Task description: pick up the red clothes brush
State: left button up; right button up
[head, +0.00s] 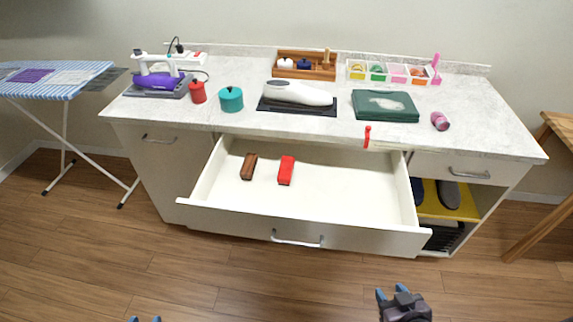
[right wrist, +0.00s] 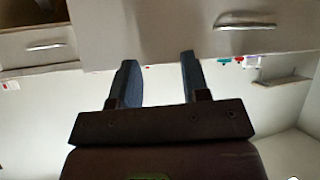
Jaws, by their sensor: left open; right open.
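The red clothes brush (head: 286,170) lies in the open drawer (head: 340,195), left of its middle. A brown brush (head: 249,166) lies to its left, apart from it. My right gripper (head: 393,291) is at the bottom of the head view, in front of the drawer and well away from the brush. It is open and empty, and its two fingers also show in the right wrist view (right wrist: 160,80). My left gripper (head: 145,319) shows only its fingertips at the bottom edge of the head view. The brush is not seen in the right wrist view.
The drawer front (head: 250,228) juts toward me. An ironing board (head: 60,78) stands left.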

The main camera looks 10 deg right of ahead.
aim_at(286, 166)
jog(key=i+j+z, duration=0.1)
jog(key=j, duration=0.25)
jog(key=i+j, duration=0.2)
jog(key=j, duration=0.2)
jog(key=i+j+z, duration=0.15)
jog(key=j, duration=0.2)
jog(key=i+j+z, duration=0.1)
jog(key=j, duration=0.3)
jog(key=i+j, duration=0.2)
jog(key=j, duration=0.15)
jog(key=z, duration=0.05)
